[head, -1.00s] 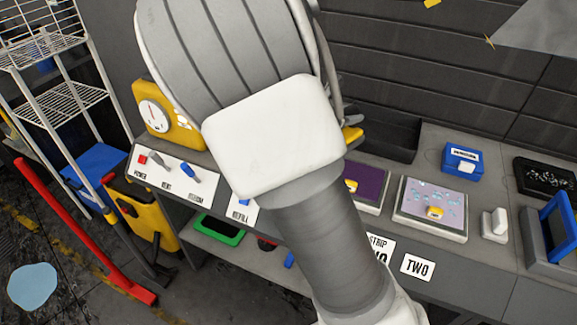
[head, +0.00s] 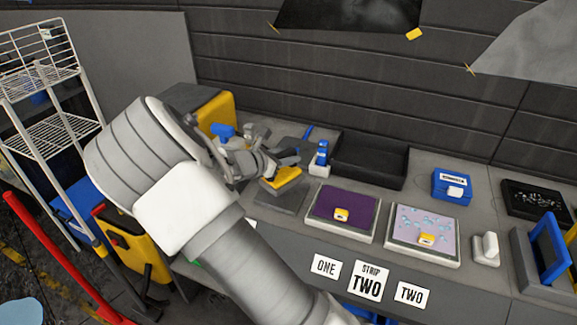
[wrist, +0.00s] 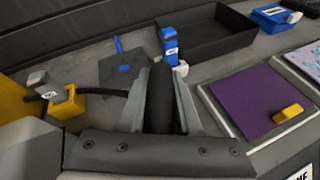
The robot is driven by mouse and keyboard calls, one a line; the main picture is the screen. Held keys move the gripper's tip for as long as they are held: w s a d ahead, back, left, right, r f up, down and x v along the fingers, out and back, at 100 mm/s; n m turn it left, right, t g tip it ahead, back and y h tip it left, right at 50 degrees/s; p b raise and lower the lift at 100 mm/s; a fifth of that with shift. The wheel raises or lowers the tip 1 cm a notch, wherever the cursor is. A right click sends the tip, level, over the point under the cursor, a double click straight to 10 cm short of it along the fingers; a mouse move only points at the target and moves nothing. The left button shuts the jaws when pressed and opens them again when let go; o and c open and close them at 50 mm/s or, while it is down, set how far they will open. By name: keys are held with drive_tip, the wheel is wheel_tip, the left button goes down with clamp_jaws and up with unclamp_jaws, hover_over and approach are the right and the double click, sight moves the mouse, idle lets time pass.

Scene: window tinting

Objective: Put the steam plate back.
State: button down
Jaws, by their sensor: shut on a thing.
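My gripper (head: 283,160) is shut on a dark, rounded handle (wrist: 161,98), which shows between its fingers in the wrist view. I take it for the steam plate's handle. A yellow slab, probably the steam plate's body (head: 284,180), shows just under the fingers in the head view. It is over or against the far edge of a flat grey pad (head: 277,198) on the counter, left of the purple panel. I cannot tell whether it touches the pad. The gripper hides most of the handle in the head view.
A blue bottle (head: 321,158) and black tray (head: 370,163) stand behind and right. A purple panel (head: 345,207) and a speckled panel (head: 424,233) lie to the right. A dark square with a blue handle (wrist: 123,66) lies beyond the fingers. A yellow machine (head: 222,108) stands left.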

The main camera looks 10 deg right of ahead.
sight(288, 167)
drive_tip(key=shift+f, duration=1.8)
drive_tip(key=shift+f, duration=0.1)
drive_tip(key=shift+f+b, duration=0.15)
drive_tip(key=shift+b, duration=0.15)
drive_tip(key=c, duration=0.6)
unclamp_jaws()
